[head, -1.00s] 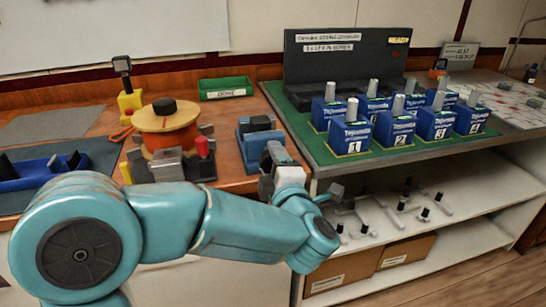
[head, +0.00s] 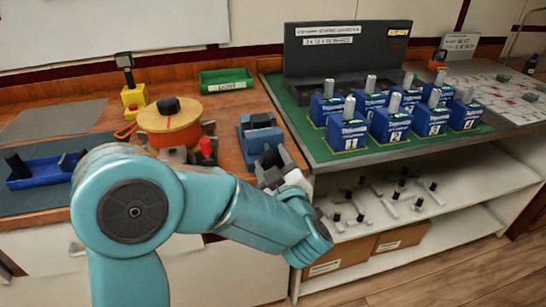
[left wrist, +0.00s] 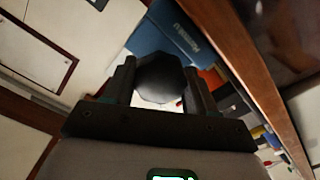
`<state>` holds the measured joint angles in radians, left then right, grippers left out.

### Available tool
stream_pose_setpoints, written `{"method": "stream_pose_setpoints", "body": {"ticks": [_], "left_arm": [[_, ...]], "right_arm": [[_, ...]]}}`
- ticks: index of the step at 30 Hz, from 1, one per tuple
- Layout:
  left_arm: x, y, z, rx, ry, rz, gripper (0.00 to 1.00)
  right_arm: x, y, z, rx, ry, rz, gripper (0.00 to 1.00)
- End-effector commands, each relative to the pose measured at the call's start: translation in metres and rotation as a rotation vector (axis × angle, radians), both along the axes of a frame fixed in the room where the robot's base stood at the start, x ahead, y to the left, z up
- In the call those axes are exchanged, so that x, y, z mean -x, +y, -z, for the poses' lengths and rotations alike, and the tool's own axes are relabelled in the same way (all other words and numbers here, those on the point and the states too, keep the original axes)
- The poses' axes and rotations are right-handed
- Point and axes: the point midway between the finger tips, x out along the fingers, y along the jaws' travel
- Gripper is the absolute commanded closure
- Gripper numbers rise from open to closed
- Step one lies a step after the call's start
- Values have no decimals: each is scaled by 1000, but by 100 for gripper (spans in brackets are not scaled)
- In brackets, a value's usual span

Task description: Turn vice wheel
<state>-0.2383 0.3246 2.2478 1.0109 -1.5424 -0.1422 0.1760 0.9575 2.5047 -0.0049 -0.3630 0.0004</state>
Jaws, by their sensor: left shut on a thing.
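The blue vice (head: 260,133) stands at the front edge of the wooden bench, right of the orange spool. In the left wrist view its blue body (left wrist: 168,36) carries pale lettering. The dark, round vice wheel (left wrist: 160,78) sits between the two black fingers of my left gripper (left wrist: 160,92), which is shut on it. In the head view my left gripper (head: 272,160) is at the vice's front, and the wheel is largely hidden by it. My right gripper is in neither view.
An orange spool (head: 170,125) and a red-topped part (head: 207,148) stand left of the vice. A green bin (head: 226,83) is behind. Several blue breaker boxes (head: 348,132) stand on the green mat at right. Shelves with levers (head: 393,212) lie below.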

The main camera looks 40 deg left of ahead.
Motion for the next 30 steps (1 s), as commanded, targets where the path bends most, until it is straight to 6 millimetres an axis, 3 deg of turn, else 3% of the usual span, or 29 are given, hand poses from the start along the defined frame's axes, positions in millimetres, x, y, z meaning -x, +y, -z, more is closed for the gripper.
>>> {"method": "stream_pose_setpoints", "body": {"ticks": [20,21,23,30], "left_arm": [[0,-1,3,-40,56,4,74],[0,-1,3,-40,56,4,40],[0,-1,3,-40,55,3,21],[0,0,2,-40,51,2,19]], "right_arm": [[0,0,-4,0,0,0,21],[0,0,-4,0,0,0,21],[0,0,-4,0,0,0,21],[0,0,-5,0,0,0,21]]}}
